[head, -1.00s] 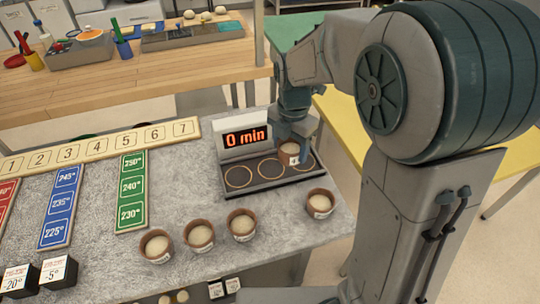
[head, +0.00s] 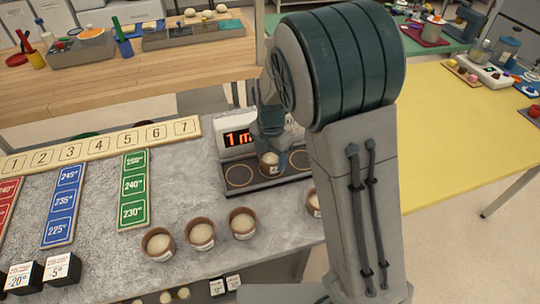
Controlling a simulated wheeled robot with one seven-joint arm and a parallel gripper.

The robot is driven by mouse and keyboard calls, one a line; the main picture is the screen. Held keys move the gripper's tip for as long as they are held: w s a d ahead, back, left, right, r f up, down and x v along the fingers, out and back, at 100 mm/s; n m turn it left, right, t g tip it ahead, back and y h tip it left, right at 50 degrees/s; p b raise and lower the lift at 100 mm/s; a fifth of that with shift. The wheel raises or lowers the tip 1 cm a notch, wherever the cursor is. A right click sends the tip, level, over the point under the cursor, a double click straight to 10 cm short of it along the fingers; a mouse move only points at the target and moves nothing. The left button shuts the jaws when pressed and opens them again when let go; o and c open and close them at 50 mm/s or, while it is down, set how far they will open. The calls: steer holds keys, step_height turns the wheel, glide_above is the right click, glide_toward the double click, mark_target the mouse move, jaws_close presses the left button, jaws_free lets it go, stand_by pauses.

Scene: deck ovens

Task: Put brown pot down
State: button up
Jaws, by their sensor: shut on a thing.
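A brown pot (head: 268,170) with pale dough inside and a white label is in my gripper (head: 268,154). The gripper is shut on it from above. The pot is over the middle circle of the dark timer tray (head: 254,184). I cannot tell whether its bottom touches the tray. The left circle (head: 239,175) and the right circle (head: 299,160) are empty. The timer display (head: 238,137) shows "1 m", and my arm hides the rest.
Three similar brown pots (head: 201,236) stand in a row at the counter's front edge. Another pot (head: 314,203) is partly behind my arm. A number strip (head: 98,143) and coloured temperature strips (head: 133,188) lie left. Two black cubes (head: 62,270) stand front left.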

mark_target(271, 156)
steer(key=shift+f, duration=0.15)
steer(key=o, duration=1.1)
step_height(271, 156, up, 12)
steer(key=s+d+m+t, duration=0.1)
steer(key=s+d+m, duration=0.6)
steer(key=m, duration=0.6)
steer(key=s+d+r+m+t, duration=0.1)
steer(key=s+d+m, duration=0.5)
steer(key=s+m, duration=0.5)
steer(key=shift+s+d+m+t, duration=0.2)
steer(key=shift+d+m+t, duration=0.2)
steer(key=shift+m, duration=1.4)
steer(key=shift+r, duration=0.1)
